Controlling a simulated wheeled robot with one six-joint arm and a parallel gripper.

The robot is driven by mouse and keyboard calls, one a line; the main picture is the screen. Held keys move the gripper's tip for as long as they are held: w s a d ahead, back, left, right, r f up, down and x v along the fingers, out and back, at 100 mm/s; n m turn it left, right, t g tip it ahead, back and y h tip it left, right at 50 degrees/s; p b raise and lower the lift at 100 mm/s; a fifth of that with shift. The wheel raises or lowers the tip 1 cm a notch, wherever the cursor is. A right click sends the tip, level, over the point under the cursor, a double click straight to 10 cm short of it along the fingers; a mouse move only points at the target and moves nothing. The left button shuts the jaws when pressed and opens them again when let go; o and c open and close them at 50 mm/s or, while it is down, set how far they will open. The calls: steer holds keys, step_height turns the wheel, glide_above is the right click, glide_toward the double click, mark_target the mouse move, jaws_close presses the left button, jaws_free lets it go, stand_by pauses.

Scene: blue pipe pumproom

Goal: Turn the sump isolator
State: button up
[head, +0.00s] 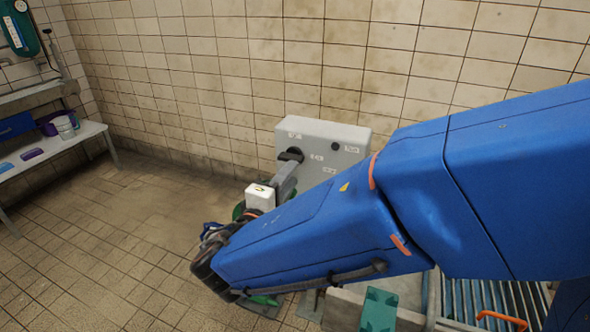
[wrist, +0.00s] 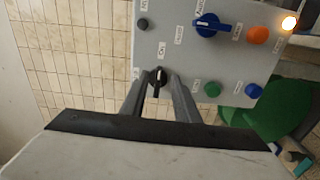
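A grey control panel (head: 345,140) stands against the tiled wall in the head view; its face fills the upper right of the wrist view (wrist: 185,55). A black rotary knob (wrist: 158,78) with a pale pointer sits low on its left side, below a label that seems to read "On". A larger blue rotary handle (wrist: 208,25) sits higher, to its right. Other labels are too small to read, so I cannot tell which is marked sump isolator. My gripper (wrist: 157,84) is open, one finger on each side of the black knob, with narrow gaps visible; contact is unclear.
The panel also carries a small black knob (wrist: 143,23), an orange button (wrist: 257,34), a lit lamp (wrist: 289,22), a green button (wrist: 212,90) and a blue button (wrist: 252,91). A bench (head: 60,145) stands far left. The floor between is clear.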

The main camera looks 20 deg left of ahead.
steer(key=s, duration=1.1)
steer(key=shift+s+a, duration=0.3)
steer(key=shift+a, duration=0.15)
steer(key=shift+d, duration=0.1)
steer(key=w+d+f+m+g+h, duration=0.25)
steer(key=w+d+g, duration=0.25)
steer(key=d, duration=0.9)
steer(key=w+d+f+m+g+h, duration=0.1)
steer(key=w+d+m+g+h, duration=0.4)
steer(key=d, duration=0.9)
steer(key=s+d+f+m+g+y, duration=0.1)
steer(key=s+d+m+y, duration=0.3)
steer(key=d, duration=0.6)
steer(key=s+d+f+m+g+y, duration=0.2)
steer(key=s+d+m+y, duration=0.2)
steer(key=s+d, duration=0.4)
steer(key=shift+s+d+f+m+y, duration=0.3)
steer(key=shift+d+m, duration=0.45)
steer(key=shift+d, duration=0.6)
steer(key=shift+w, duration=0.1)
